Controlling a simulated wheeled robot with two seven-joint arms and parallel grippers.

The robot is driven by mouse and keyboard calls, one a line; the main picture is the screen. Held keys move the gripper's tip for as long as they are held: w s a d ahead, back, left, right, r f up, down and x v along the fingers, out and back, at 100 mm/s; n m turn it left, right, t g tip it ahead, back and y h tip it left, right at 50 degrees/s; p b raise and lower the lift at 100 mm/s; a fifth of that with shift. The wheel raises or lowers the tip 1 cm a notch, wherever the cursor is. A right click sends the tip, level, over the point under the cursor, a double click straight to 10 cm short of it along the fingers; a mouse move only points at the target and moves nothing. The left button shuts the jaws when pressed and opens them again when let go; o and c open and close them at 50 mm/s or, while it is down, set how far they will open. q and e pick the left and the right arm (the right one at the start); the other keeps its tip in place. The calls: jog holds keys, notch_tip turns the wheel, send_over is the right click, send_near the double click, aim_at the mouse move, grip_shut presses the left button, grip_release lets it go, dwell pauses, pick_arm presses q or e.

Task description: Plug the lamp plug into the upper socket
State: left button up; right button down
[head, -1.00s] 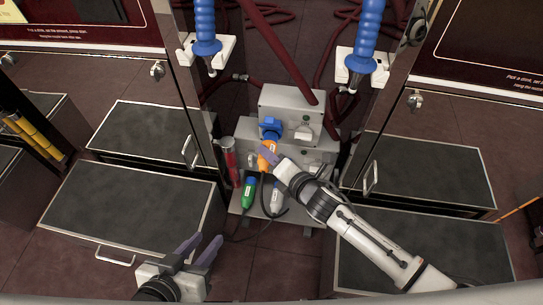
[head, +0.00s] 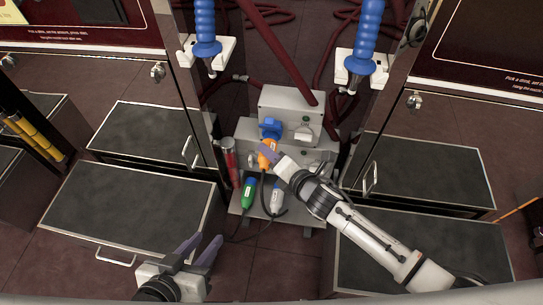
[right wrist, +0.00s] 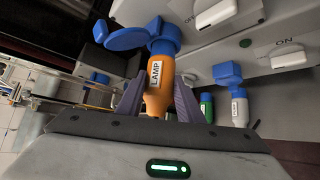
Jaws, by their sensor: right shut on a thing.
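The orange lamp plug (head: 268,158), labelled LAMP in the right wrist view (right wrist: 156,78), is between the fingers of my right gripper (head: 274,157). The fingers are shut on it; they show on both sides of it in the right wrist view (right wrist: 157,100). Its front end meets the blue upper socket (head: 270,128) on the grey box; the socket also shows in the right wrist view (right wrist: 165,38). I cannot tell how deep the plug sits. My left gripper (head: 204,246) is open and empty, low in the head view, away from the box.
A green plug (head: 249,193) and a white plug (head: 277,196) are below on the box's lower part. A grey ON switch (head: 304,132) is right of the socket. Blue-handled nozzles (head: 205,30) hang above on both sides. Dark cabinets (head: 130,215) flank the gap.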

jog(key=shift+w+d, duration=0.2)
jog(key=shift+w, duration=0.8)
jog(key=c, duration=1.2)
grip_release()
jog(key=shift+o, duration=0.2)
pick_arm(q)
notch_tip(320, 180, up, 9)
jog(key=a+p, duration=0.1)
jog(key=p, duration=1.4)
jog(key=shift+a+f+m+g+y+p, duration=0.2)
jog(key=shift+a+m+g+y+p, duration=0.1)
jog(key=shift+m+g+y, duration=0.1)
pick_arm(e)
jog(key=s+d+r+m+g+h, duration=0.1)
jog(key=s+d+r+m, duration=0.2)
jog(key=s+m, duration=0.6)
jog(key=s+d+r+m+g+h, duration=0.1)
jog(key=s+d+r+m, duration=0.3)
jog(key=s+m, duration=0.5)
jog(key=s+d+r+m+h, duration=0.1)
jog(key=s+d+r+m, duration=0.2)
jog(key=s+d+m, duration=0.4)
jog(key=shift+s+r+m+g+h, duration=0.35)
jog(key=shift+s+m+g+h, duration=0.05)
jog(key=shift+s+m, duration=0.7)
